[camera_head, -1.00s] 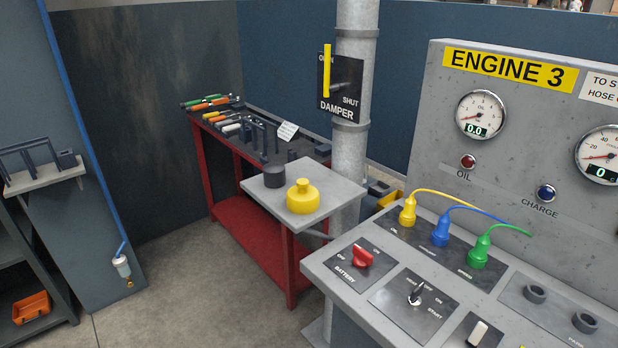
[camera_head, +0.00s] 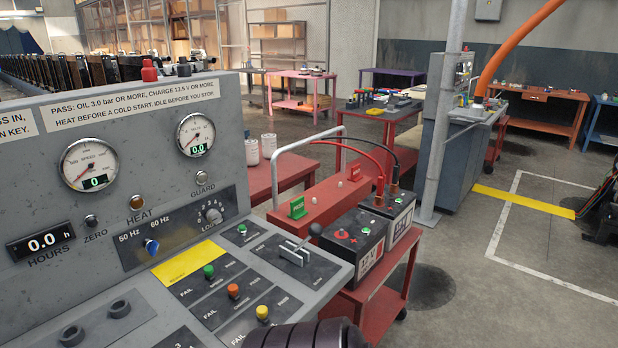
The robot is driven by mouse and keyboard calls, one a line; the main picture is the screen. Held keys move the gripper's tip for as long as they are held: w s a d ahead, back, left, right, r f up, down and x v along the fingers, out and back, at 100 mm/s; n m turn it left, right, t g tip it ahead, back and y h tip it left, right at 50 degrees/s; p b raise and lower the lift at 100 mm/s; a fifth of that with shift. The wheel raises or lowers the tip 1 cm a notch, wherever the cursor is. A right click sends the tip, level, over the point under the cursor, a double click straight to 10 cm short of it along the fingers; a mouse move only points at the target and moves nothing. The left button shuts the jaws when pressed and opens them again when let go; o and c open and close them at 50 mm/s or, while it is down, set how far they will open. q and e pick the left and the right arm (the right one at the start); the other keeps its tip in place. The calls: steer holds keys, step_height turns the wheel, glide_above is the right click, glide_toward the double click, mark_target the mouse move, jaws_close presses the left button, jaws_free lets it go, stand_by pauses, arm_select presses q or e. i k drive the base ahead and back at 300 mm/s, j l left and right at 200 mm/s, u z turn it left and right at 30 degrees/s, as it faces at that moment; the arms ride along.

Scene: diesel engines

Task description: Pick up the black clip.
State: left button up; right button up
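The black clip (camera_head: 395,178) appears small at the lower end of a black cable (camera_head: 372,136). It stands upright at the rear battery (camera_head: 388,209) on a red cart. Whether it grips the battery post is too small to tell. A red clip (camera_head: 380,188) on a red cable is just left of it. Neither of my grippers shows. A dark ribbed part, likely of my own arm, shows at the bottom edge.
The grey engine console (camera_head: 250,262) with gauges and switches fills the left and lower front, left of the batteries. The front battery (camera_head: 343,243) stands on the red cart (camera_head: 330,200), which has a pale handle (camera_head: 300,144). Open floor (camera_head: 445,295) lies to the right.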

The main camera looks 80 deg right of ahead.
mark_target(394, 187)
steer(key=z, duration=3.3)
